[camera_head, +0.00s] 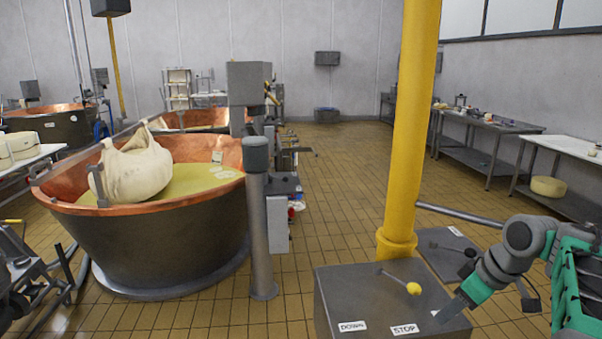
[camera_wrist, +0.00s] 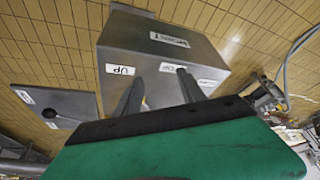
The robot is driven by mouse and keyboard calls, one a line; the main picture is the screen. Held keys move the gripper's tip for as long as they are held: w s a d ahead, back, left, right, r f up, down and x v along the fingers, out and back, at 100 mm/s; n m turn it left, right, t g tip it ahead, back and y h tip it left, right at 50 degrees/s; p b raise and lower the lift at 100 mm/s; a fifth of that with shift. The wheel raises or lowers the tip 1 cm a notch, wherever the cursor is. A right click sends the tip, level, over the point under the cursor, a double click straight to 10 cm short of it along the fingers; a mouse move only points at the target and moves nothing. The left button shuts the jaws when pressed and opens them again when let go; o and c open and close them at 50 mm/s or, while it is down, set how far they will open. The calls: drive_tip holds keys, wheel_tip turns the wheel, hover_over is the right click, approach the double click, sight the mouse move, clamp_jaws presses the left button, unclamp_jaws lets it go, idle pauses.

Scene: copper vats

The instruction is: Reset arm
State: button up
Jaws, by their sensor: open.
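My arm reaches in from the right of the head view, and my gripper (camera_head: 452,308) points down and left over the right side of a grey control box (camera_head: 345,290). The box has a lever with a yellow knob (camera_head: 413,288) and labels reading DOWN and STOP. In the wrist view my gripper (camera_wrist: 160,75) shows two dark fingers spread apart with nothing between them. The same box (camera_wrist: 150,60) lies beyond the fingers, with an UP label readable. Whether a finger touches the box cannot be told. The lever is mostly hidden in the wrist view.
A yellow post (camera_head: 410,130) stands just behind the box. A second panel with a dark-knobbed lever (camera_wrist: 52,110) lies beside it. A copper vat (camera_head: 150,240) holding a white cloth bundle (camera_head: 135,170) stands at left. Tiled floor (camera_head: 335,180) in the middle is clear.

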drive_tip(key=s+f+m+g+h, duration=0.2)
drive_tip(key=s+f+m, duration=0.8)
drive_tip(key=f+m, duration=0.2)
drive_tip(key=s+a+n+h, duration=0.1)
drive_tip(key=s+a, duration=0.6)
drive_tip(key=a, duration=0.1)
drive_tip(key=w+a+r+n+t, duration=0.1)
drive_tip(key=a+r+n, duration=0.3)
drive_tip(key=a, duration=0.5)
drive_tip(key=shift+w+a+r+t, duration=0.15)
drive_tip(key=shift+w+a+t, duration=0.25)
drive_tip(key=shift+w, duration=0.25)
